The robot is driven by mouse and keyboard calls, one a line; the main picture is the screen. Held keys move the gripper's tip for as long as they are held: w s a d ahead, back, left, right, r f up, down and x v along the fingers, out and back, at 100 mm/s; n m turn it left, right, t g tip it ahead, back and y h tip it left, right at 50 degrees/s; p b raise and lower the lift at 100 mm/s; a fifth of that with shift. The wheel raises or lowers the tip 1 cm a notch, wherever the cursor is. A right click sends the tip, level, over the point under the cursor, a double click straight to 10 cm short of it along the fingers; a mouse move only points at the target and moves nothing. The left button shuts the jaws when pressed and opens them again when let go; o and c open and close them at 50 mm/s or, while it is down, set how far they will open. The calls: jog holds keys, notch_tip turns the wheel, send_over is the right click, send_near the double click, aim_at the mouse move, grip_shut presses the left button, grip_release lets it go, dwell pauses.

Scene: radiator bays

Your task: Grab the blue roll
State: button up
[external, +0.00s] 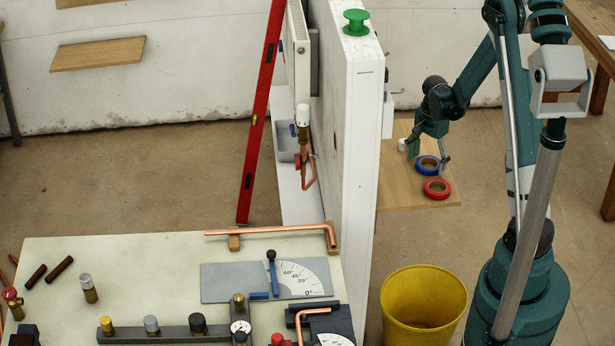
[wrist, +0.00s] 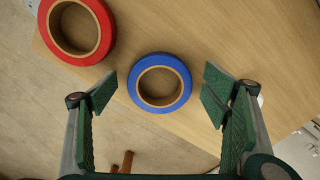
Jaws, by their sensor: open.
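The blue roll (external: 428,166) is a ring of blue tape with a brown core, lying flat on a wooden board. In the wrist view the blue roll (wrist: 160,108) lies between and slightly beyond my open fingers, with its lower part near the board's edge. My gripper (external: 429,154) is at the blue roll in the external view, one finger on each side of it. In the wrist view my gripper (wrist: 160,92) has its green pads spread apart, with a gap on both sides of the roll. I cannot tell the exact height of the fingertips over the board.
A red roll (external: 437,188) lies on the board (external: 400,192), close to the blue one, and shows upper left in the wrist view (wrist: 76,30). A small white roll (external: 403,145) is beside my gripper. A white wall panel (external: 358,130) stands left of the board. A yellow bucket (external: 424,300) stands in front.

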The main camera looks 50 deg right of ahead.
jog(key=shift+c, duration=0.3)
jog(key=c, duration=0.9)
jog(key=shift+r, duration=0.1)
jog(key=shift+r+p, duration=0.8)
jog(key=shift+r, duration=4.15)
